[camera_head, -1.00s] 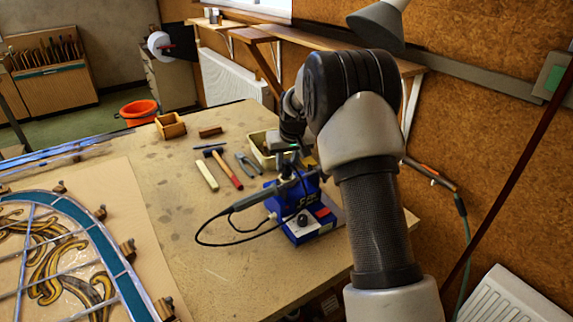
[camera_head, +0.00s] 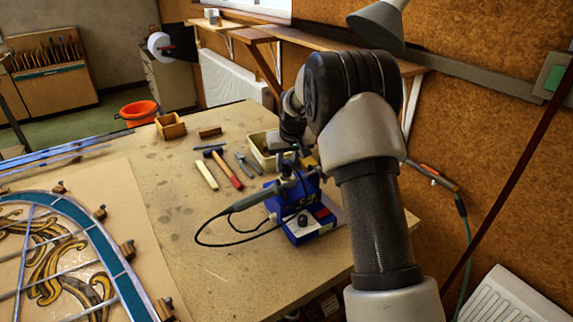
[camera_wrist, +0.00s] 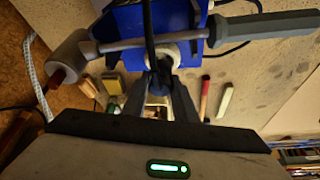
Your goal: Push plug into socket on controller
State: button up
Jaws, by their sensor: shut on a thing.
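The blue controller (camera_head: 305,232) stands upright on the bench, with a dark knob and a red patch on its light front panel. In the wrist view its blue body (camera_wrist: 125,28) is at the top. My gripper (camera_wrist: 160,88) is shut on the dark plug (camera_wrist: 158,66), whose black cable (camera_wrist: 150,28) runs up past the controller. In the head view the gripper is above and behind the controller, mostly hidden by my arm. The socket is not clearly visible, and I cannot tell whether the plug touches it.
A soldering iron (camera_head: 248,199) lies across its holder on the controller's left, its cable looping over the bench. Hammer (camera_head: 227,170), pliers and a pale strip lie behind. A cream tray (camera_head: 263,150) is close to my wrist. The leaded panel (camera_head: 60,250) fills the left; the bench's front middle is clear.

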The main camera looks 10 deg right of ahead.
jog(key=shift+f+b, duration=0.6)
jog(key=shift+f, duration=0.3)
jog(key=o, duration=1.1)
jog(key=shift+s+f, duration=0.1)
jog(key=shift+a, duration=0.1)
jog(key=shift+s+r, duration=0.15)
jog(key=shift+r, duration=0.35)
jog(key=v, duration=1.6)
jog(key=shift+r+b, duration=0.35)
jog(key=shift+r, duration=0.05)
